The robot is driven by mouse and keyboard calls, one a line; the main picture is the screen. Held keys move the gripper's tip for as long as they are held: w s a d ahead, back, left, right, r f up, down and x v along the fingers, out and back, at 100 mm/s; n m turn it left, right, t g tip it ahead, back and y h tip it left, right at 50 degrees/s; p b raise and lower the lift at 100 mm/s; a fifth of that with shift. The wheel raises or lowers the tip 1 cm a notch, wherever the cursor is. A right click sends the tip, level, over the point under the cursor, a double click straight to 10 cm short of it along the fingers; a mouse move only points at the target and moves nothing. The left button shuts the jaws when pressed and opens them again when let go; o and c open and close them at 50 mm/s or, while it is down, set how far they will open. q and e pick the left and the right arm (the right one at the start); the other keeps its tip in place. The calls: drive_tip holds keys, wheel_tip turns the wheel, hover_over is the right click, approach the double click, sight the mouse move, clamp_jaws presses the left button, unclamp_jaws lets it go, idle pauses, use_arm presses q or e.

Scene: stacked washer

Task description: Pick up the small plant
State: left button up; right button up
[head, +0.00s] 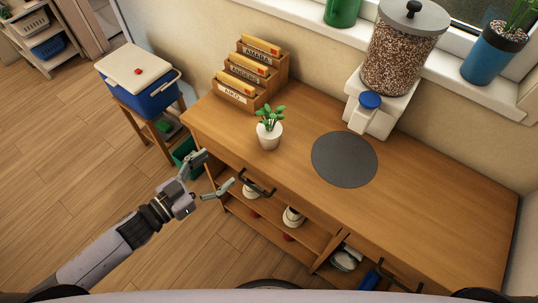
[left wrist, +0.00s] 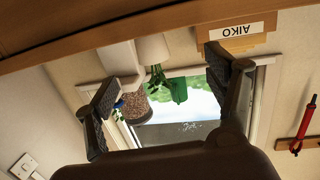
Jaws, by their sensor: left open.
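The small plant (head: 269,127) has green leaves and a white pot. It stands upright on the wooden counter (head: 430,200), near its front edge and left of the round grey mat. My left gripper (head: 219,170) is open and empty, in front of the counter's edge. It is to the lower left of the plant and apart from it. In the left wrist view, which looks upside down, the white pot (left wrist: 152,48) and its leaves show beyond and between the open fingers (left wrist: 150,82). My right gripper is not in view.
A wooden letter rack (head: 250,75) stands behind the plant. The grey mat (head: 344,160) lies to its right, with a grain dispenser (head: 403,50) behind. A dark handle (head: 257,184) sticks out from the counter front. A blue cooler (head: 140,85) stands on a stool at left.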

use_arm(q)
drive_tip(key=s+d+r+h, duration=0.1)
drive_tip(key=r, duration=0.1)
drive_tip(key=p, duration=0.2)
approach(270, 134)
drive_tip(key=shift+m, duration=0.3)
drive_tip(key=w+d, duration=0.1)
drive_tip(key=w+d+f, duration=0.1)
drive_tip(key=w, duration=0.1)
drive_tip(key=w+d, duration=0.1)
drive_tip(key=shift+w+f, duration=0.15)
drive_tip(key=shift+f, duration=0.25)
drive_tip(key=shift+w+d+f, duration=0.1)
drive_tip(key=shift+w+d, duration=0.25)
drive_tip(key=shift+d, duration=0.05)
drive_tip(key=x, duration=0.4)
drive_tip(key=shift+w+f, duration=0.25)
drive_tip(key=shift+w, duration=0.05)
drive_tip(key=shift+w+d+f, duration=0.1)
drive_tip(key=shift+w+d, duration=0.05)
drive_tip(key=shift+d, duration=0.1)
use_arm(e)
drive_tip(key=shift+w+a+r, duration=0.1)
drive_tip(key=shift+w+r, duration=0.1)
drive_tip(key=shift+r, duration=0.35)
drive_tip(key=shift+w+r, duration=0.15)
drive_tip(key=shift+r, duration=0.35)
use_arm(q)
drive_tip(key=shift+a, duration=0.1)
drive_tip(key=shift+c, duration=0.3)
